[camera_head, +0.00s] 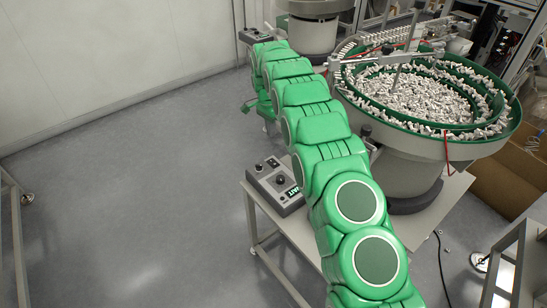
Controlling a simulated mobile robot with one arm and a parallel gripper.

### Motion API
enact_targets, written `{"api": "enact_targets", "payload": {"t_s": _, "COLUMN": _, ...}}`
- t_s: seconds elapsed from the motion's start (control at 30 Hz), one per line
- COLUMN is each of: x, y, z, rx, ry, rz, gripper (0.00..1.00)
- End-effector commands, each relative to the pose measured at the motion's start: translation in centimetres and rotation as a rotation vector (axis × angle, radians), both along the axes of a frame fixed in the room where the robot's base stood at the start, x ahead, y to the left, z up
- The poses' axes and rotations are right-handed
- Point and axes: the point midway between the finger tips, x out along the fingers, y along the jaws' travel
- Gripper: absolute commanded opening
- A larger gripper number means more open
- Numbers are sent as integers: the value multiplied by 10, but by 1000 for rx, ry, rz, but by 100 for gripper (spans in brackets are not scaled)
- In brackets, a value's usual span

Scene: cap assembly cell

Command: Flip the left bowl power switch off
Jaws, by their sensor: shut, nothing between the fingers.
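Two control boxes are in view. Which box serves the left bowl is not marked. My green arm reaches up and left between them, then bends down. My gripper (248,105) is small and partly hidden at its end, shut and empty, apart from the near box.
The large green-rimmed bowl is full of small white parts. Its pale table (425,212) extends under my arm. Cardboard boxes (500,175) stand at the right, and metal frames at both lower edges. The grey floor (140,200) at left is clear.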

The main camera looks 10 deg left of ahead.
Motion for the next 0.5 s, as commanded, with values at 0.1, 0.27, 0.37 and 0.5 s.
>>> {"api": "enact_targets", "payload": {"t_s": 0.1, "x": 0, "y": 0, "z": 0, "rx": 0, "ry": 0, "rz": 0, "gripper": 0}}
{"api": "enact_targets", "payload": {"t_s": 0.27, "x": -1, "y": -1, "z": -7, "rx": -1, "ry": 2, "rz": 0, "gripper": 0}}
{"api": "enact_targets", "payload": {"t_s": 0.37, "x": -2, "y": -2, "z": -18, "rx": -1, "ry": 4, "rz": 0, "gripper": 0}}
{"api": "enact_targets", "payload": {"t_s": 0.5, "x": -4, "y": -3, "z": -40, "rx": -1, "ry": 2, "rz": 0, "gripper": 0}}
